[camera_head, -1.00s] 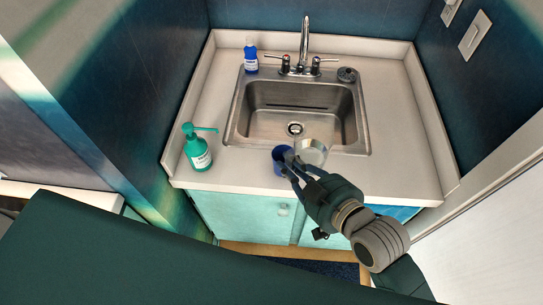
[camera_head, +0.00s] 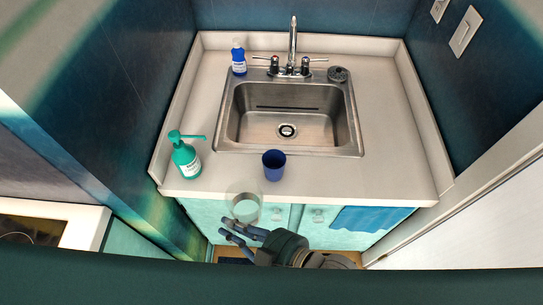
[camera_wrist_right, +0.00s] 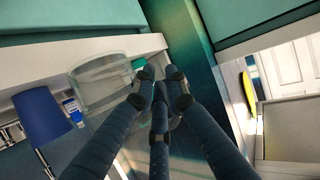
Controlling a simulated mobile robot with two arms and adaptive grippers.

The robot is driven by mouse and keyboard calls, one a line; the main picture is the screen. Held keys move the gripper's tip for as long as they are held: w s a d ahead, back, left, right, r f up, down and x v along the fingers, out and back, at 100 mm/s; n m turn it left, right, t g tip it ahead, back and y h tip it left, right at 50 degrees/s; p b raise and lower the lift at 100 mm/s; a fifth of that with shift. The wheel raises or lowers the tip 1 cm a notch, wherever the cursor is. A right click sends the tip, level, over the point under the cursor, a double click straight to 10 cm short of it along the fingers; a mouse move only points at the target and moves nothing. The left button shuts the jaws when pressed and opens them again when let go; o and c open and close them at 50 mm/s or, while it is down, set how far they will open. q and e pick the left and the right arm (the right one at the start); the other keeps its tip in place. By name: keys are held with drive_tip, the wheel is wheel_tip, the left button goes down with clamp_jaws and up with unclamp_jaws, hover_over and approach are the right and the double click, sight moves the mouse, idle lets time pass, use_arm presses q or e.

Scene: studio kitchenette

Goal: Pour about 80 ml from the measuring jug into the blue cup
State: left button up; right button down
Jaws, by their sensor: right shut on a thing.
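The clear measuring jug (camera_head: 243,196) is held by my right gripper (camera_head: 232,228), in front of the counter's front edge. In the right wrist view the jug (camera_wrist_right: 98,84) is see-through, beside the closed fingers (camera_wrist_right: 158,88). How much liquid it holds cannot be made out. The blue cup (camera_head: 274,166) stands upright on the counter between the sink and the front edge. It is to the right of and behind the jug, apart from it. The cup also shows at the left of the wrist view (camera_wrist_right: 42,116). My left gripper is out of view.
The sink (camera_head: 288,128) lies behind the cup, with a tap (camera_head: 293,45) at its back. A green pump bottle (camera_head: 186,158) stands at the counter's front left. A blue bottle (camera_head: 238,58) stands at the back left. The counter (camera_head: 400,150) right of the sink is clear.

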sight(244, 218)
drive_tip(key=shift+w+r, duration=0.15)
drive_tip(key=shift+w+d+r+m+g+y, duration=0.2)
drive_tip(key=shift+r+m, duration=0.1)
drive_tip(key=shift+r, duration=0.1)
drive_tip(key=shift+w+d+r+m+g+y, duration=0.1)
drive_tip(key=shift+w+r+m+g, duration=0.1)
drive_tip(key=shift+r+m, duration=0.15)
drive_tip(key=shift+w+d+r+m+g+b, duration=0.2)
drive_tip(key=shift+w+r+m+g+b, duration=0.2)
drive_tip(key=shift+w+r+m+b, duration=0.2)
drive_tip(key=w+r, duration=0.1)
drive_tip(key=d+r+m+g+y, duration=0.1)
drive_tip(key=w+r+m, duration=0.1)
drive_tip(key=r, duration=0.1)
drive_tip(key=shift+w+d, duration=0.15)
drive_tip(key=shift+w, duration=0.15)
drive_tip(key=shift+w+d+r+m+g+y, duration=0.15)
drive_tip(key=shift+w+r+m+g+y, duration=0.15)
drive_tip(key=shift+r+m, duration=0.3)
drive_tip(key=shift+w+d+r+m+g+y, duration=0.15)
drive_tip(key=shift+w+r+m+g+y, duration=0.15)
drive_tip(key=shift+r, duration=0.35)
drive_tip(key=shift+w+d+r+m+p, duration=0.1)
drive_tip(key=shift+w+r+m+p, duration=0.1)
drive_tip(key=shift+r+m+p, duration=0.4)
